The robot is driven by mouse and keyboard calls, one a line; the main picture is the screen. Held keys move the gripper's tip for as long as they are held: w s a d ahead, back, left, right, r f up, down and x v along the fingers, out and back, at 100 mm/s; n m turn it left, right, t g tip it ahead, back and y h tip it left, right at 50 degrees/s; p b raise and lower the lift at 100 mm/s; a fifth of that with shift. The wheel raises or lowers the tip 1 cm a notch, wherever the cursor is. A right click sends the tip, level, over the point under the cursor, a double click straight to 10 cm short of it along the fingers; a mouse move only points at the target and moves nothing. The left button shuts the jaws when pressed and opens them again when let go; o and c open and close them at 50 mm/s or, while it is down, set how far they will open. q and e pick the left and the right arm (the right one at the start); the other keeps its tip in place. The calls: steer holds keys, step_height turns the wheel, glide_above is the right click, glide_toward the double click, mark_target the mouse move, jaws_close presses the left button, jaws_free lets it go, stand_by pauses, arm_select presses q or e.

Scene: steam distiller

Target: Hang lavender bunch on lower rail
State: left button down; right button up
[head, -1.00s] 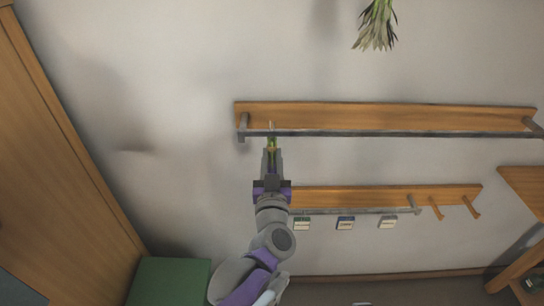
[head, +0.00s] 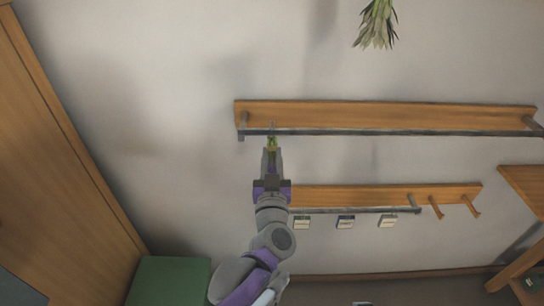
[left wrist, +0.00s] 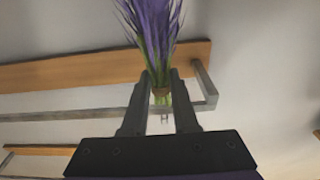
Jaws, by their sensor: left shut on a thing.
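My left gripper (head: 272,152) is shut on the lavender bunch (head: 272,142), of which only a small green-yellow part shows in the head view. In the left wrist view the bunch (left wrist: 150,25) has purple flowers pointing up, with its tied stems between the fingers (left wrist: 161,82). In the head view the gripper tip overlaps the wall near the left end of the upper rail (head: 390,133). The lower rail (head: 355,211) runs to the right of my left arm, and its left end is hidden behind the arm. Contact between bunch and rail cannot be told. My right gripper is not in view.
Wooden boards back both rails. Two wooden pegs (head: 437,208) stick out right of the lower rail, and small labels (head: 345,222) sit below it. Another plant bunch (head: 376,25) hangs at the top. A green box (head: 170,280) stands at lower left.

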arm_select(q)
steer(key=shift+f+b, duration=0.45)
steer(key=shift+f, duration=0.25)
stand_by(0.4)
steer(key=shift+c, duration=0.6)
jaws_free()
steer(key=s, duration=0.8)
steer(key=shift+f+p, duration=0.4)
stand_by(0.6)
stand_by(0.4)
